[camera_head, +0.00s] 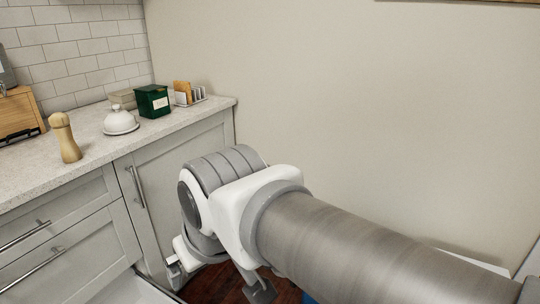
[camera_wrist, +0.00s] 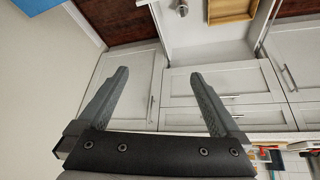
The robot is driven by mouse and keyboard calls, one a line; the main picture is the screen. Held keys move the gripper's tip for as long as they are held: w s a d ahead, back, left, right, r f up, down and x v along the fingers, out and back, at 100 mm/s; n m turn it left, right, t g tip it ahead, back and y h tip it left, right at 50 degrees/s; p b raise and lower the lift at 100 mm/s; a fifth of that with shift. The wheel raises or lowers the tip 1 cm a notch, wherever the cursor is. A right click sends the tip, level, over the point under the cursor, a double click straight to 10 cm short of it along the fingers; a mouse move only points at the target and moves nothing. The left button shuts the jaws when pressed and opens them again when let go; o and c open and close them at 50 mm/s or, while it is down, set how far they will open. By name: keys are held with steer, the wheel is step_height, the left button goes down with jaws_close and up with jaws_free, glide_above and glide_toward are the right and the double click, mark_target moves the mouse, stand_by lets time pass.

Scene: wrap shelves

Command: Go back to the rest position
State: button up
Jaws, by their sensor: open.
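My gripper (camera_wrist: 160,73) is open and empty in the wrist view, its two grey fingers wide apart in front of the cabinet fronts. In the head view my arm reaches in from the lower right. My gripper (camera_head: 217,280) hangs low beside the grey cabinet (camera_head: 180,180), partly hidden by my own wrist. No object is between the fingers.
An open drawer (camera_head: 132,290) juts out at the lower left; the wrist view shows a wooden tray (camera_wrist: 231,10) in it. The counter (camera_head: 30,172) holds a pepper mill (camera_head: 66,140), white domed dish (camera_head: 120,122), green box (camera_head: 153,101) and rack (camera_head: 188,96).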

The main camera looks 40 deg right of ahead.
steer(key=shift+s+f, duration=0.3)
steer(key=shift+s, duration=0.05)
step_height(320, 180, up, 24)
steer(key=p, duration=2.4)
